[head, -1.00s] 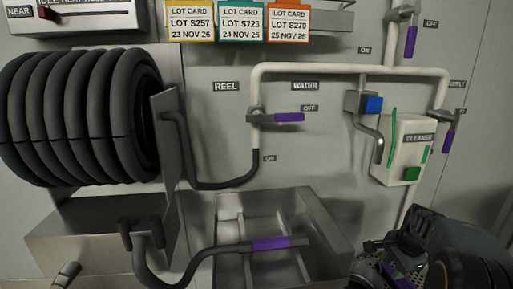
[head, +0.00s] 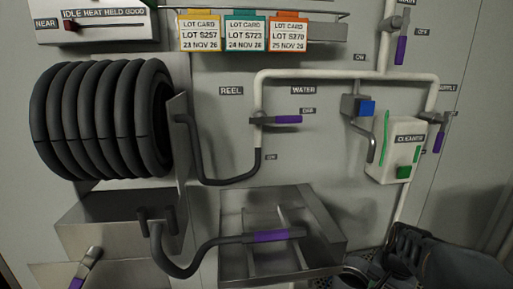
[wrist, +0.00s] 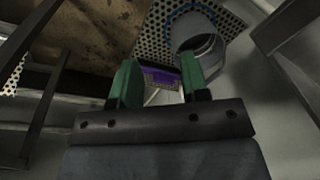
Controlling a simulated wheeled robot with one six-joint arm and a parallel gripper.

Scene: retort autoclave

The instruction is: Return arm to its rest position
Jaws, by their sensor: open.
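My gripper (wrist: 155,85) shows in the wrist view with its two green fingers apart and nothing between them. Behind the fingers are a purple piece (wrist: 163,77), a perforated metal plate (wrist: 155,42) and a grey round fitting with a blue ring (wrist: 194,38). In the head view, part of my arm (head: 440,265) shows at the lower right corner. The fingertips are not visible in that view.
A hose reel (head: 100,120) hangs at left, its hose ending in a purple-handled piece (head: 268,236) over an open metal tray (head: 325,243). A white pipe (head: 330,73), purple-handled valves (head: 288,119) and a cleaner box (head: 398,150) are on the wall.

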